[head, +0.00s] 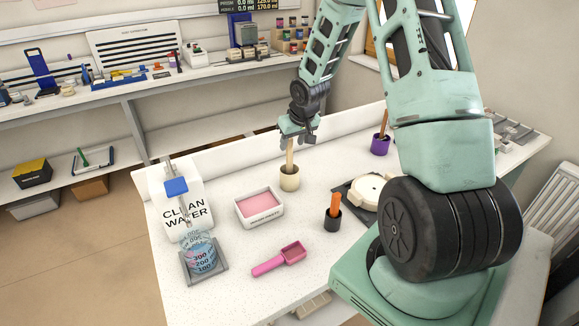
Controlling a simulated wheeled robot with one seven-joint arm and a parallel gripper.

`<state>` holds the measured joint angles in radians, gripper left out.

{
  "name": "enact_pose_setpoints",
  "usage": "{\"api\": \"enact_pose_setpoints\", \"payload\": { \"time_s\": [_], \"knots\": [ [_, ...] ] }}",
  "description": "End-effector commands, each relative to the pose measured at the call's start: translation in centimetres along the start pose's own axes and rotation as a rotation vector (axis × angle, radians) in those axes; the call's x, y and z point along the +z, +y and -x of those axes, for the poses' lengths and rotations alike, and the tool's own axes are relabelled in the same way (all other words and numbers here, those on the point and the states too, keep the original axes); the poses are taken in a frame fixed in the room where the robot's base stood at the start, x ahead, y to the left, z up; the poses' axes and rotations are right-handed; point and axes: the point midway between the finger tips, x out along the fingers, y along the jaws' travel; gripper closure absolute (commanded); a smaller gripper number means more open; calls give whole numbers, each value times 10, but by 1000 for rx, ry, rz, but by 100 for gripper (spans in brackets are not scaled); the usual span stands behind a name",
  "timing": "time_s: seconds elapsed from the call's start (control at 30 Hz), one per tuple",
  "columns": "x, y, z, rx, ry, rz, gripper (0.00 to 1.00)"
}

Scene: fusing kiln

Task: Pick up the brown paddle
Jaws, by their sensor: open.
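A light tan-brown handle (290,156) stands nearly upright in a cream cup (289,180) on the white worktop. A darker brown handle (383,121) leans in a purple cup (380,144) farther back to the right. I cannot tell for sure which of these is the brown paddle; the lower ends of both are hidden in their cups. My gripper (298,139) is open, pointing down over the cream cup, with its fingers by the top of the tan handle. I cannot tell whether they touch it.
An orange handle (336,202) stands in a black cup (332,219). A white tray of pink material (241,211), a pink scoop (279,259), a water jug (202,252) and a round cream mould (366,188) share the worktop.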

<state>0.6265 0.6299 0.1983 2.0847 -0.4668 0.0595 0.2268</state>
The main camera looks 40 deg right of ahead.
Motion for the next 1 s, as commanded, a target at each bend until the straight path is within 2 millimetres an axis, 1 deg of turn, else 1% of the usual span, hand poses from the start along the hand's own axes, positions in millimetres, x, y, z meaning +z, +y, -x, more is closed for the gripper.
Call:
{"api": "enact_pose_setpoints", "payload": {
  "time_s": [0.1,0.27,0.63,0.77,0.97,1.0],
  "knots": [
    [0,0,-9,0,-1,2,55],
    [0,0,-16,0,-1,2,55],
    [2,1,-57,1,-1,1,55],
    [2,1,-63,1,0,1,55],
    [2,1,-63,1,0,1,55],
    [2,1,-63,1,0,1,63]
  ]
}}
